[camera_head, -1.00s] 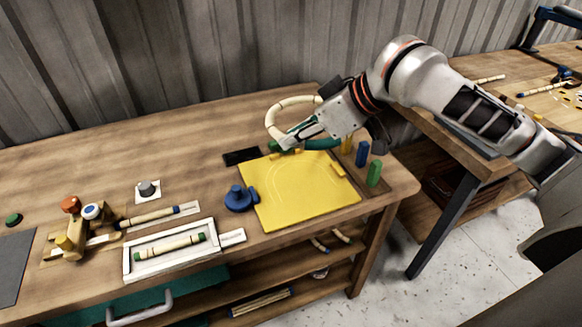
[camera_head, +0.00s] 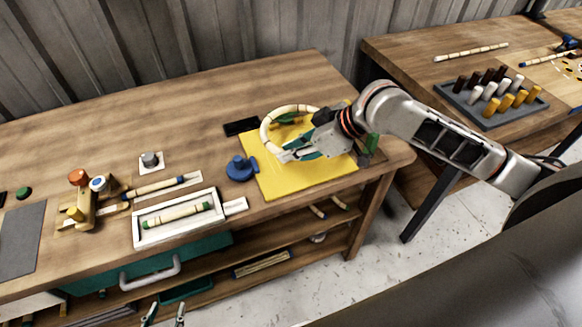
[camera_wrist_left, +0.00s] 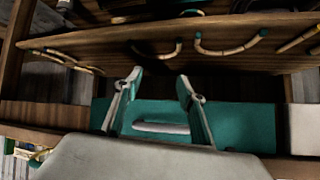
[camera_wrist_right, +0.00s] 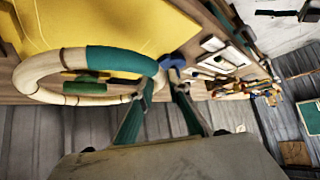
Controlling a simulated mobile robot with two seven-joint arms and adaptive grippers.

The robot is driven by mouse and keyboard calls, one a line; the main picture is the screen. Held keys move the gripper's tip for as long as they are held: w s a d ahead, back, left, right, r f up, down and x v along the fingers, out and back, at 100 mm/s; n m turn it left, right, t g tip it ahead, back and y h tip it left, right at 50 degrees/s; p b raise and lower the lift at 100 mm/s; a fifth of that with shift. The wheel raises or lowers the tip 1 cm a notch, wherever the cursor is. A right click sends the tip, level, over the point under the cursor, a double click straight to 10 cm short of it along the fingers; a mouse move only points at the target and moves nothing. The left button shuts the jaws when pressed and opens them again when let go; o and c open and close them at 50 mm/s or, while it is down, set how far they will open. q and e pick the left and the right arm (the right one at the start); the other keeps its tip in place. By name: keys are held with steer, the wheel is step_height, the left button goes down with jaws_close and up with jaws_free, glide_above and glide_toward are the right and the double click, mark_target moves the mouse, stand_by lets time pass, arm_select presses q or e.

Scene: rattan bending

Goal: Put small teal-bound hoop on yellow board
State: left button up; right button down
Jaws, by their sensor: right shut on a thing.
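The small hoop (camera_head: 268,122) is pale rattan with a teal-bound stretch. It also shows in the right wrist view (camera_wrist_right: 40,70), with its teal binding (camera_wrist_right: 118,58) near the fingers. My right gripper (camera_head: 292,153) is shut on the hoop's near side. The gripper also shows in the right wrist view (camera_wrist_right: 162,88). The hoop appears over the far left part of the yellow board (camera_head: 290,182); whether it touches the board is unclear. My left gripper (camera_head: 165,311) is open and empty at the bottom edge, by the teal drawer; it also shows in the left wrist view (camera_wrist_left: 158,92).
A blue knob-like piece (camera_head: 240,168) stands at the board's left edge. A green peg (camera_head: 371,143) is partly hidden behind my right arm. A white tray (camera_head: 140,238) with a rattan piece lies left. The table's back left is clear. Curved rattan pieces (camera_wrist_left: 232,48) lie on the shelf below.

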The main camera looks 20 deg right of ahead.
steer(key=shift+f, duration=3.45)
steer(key=c, duration=1.9)
jaws_free()
steer(key=shift+f, duration=0.15)
steer(key=v, duration=1.2)
